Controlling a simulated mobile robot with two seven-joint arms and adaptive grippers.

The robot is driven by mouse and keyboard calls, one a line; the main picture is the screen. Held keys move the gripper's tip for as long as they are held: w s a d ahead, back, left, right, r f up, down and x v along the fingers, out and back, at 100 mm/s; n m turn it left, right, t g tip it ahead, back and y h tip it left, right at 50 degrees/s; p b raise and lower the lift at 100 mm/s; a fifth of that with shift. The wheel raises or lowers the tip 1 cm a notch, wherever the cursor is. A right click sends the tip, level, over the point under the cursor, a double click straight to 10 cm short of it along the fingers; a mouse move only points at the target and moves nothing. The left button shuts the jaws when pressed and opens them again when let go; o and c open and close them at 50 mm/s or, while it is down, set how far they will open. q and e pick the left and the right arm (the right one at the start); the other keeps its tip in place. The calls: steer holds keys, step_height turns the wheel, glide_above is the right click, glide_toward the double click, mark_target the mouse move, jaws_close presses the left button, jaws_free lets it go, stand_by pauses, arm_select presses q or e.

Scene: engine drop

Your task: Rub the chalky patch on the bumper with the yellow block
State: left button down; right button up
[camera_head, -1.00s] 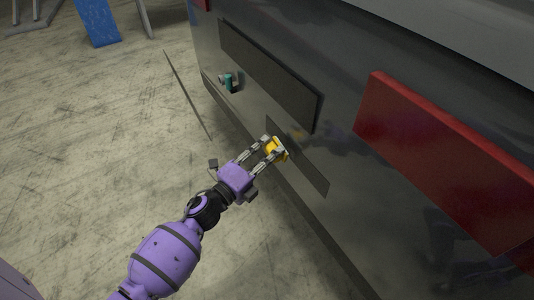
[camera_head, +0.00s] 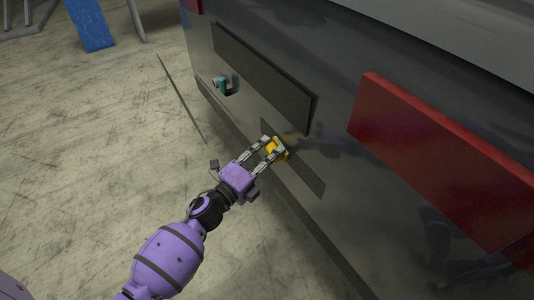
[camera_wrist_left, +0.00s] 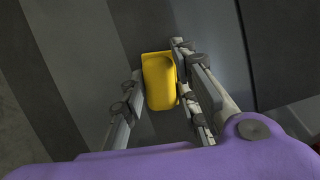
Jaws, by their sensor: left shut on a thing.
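The yellow block (camera_head: 275,149) is between the fingers of my left gripper (camera_head: 271,146), which is shut on it. The left wrist view shows the yellow block (camera_wrist_left: 159,82) between both fingers of the left gripper (camera_wrist_left: 160,90), in front of the grey bumper (camera_wrist_left: 75,35). In the head view the block is at the dark bumper surface (camera_head: 345,215), beside a thin dark strip (camera_head: 300,172). I cannot tell whether it touches. I cannot make out a chalky patch; it may be hidden behind the block and fingers. My right gripper is not in view.
A long dark panel (camera_head: 262,75) runs above the block. A red light (camera_head: 435,150) sits to the right. A small teal-and-grey fitting (camera_head: 222,86) is at the left. A thin dark strip (camera_head: 182,98) stands left of the vehicle. Concrete floor (camera_head: 90,150) is open at left.

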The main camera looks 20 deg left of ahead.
mark_target(279, 159)
arm_select(q)
steer(key=shift+s+d+p, duration=0.4)
steer(key=shift+s+d, duration=0.9)
steer(key=shift+d, duration=0.25)
steer(key=shift+w, duration=0.1)
steer(key=shift+w+a+r, duration=0.1)
steer(key=shift+w+a, duration=0.8)
steer(key=shift+a, duration=0.15)
steer(key=shift+w+a+r, duration=0.2)
steer(key=shift+w+a, duration=0.3)
steer(key=shift+s+a+f, duration=0.15)
steer(key=shift+s+a, duration=0.6)
steer(key=shift+s, duration=0.25)
steer(key=shift+s+a+f, duration=0.1)
steer(key=shift+s+a, duration=0.6)
steer(key=shift+s, duration=0.25)
steer(key=shift+s+a, duration=0.3)
steer(key=shift+s, duration=0.15)
